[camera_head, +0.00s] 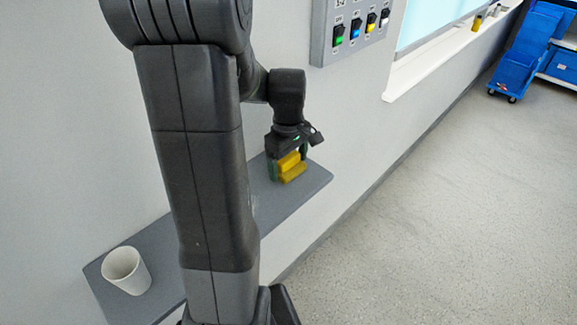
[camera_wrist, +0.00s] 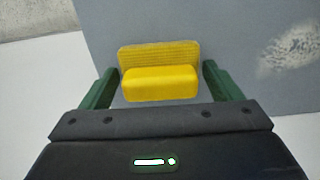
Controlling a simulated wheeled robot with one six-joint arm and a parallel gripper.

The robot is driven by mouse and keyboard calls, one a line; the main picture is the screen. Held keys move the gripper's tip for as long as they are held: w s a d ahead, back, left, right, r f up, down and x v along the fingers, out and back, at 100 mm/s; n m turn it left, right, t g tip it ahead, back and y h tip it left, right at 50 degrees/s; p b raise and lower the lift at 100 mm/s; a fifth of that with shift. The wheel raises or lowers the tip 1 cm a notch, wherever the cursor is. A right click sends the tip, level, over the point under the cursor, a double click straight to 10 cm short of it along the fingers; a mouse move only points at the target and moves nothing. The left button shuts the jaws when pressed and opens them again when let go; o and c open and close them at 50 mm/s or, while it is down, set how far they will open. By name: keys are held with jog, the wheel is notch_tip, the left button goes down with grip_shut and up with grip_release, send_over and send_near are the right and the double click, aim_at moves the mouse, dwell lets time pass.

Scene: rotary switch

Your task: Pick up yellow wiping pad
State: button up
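The yellow wiping pad (camera_head: 291,166) is at the far right end of the grey shelf (camera_head: 275,205). In the wrist view the pad (camera_wrist: 160,75) shows a ribbed strip at the back and a smooth block in front. My gripper (camera_head: 287,172) is pointing down over the pad. In the wrist view its two green fingers (camera_wrist: 153,88) stand apart on either side of the pad, with a gap visible on each side. The fingers do not press on the pad. How far the fingertips are above the shelf is hard to tell.
A white cup (camera_head: 126,270) stands at the near left end of the shelf. A switch panel (camera_head: 357,28) with coloured switches is on the wall above. A pale smudge (camera_wrist: 297,46) marks the shelf right of the pad. Blue carts (camera_head: 520,55) are far off.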

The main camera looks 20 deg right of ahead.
aim_at(289, 157)
jog(key=c, duration=0.6)
jog(key=shift+r, duration=0.1)
notch_tip(289, 157, up, 10)
jog(key=shift+f, duration=0.1)
jog(key=shift+o, duration=1.1)
jog(key=shift+c, duration=0.5)
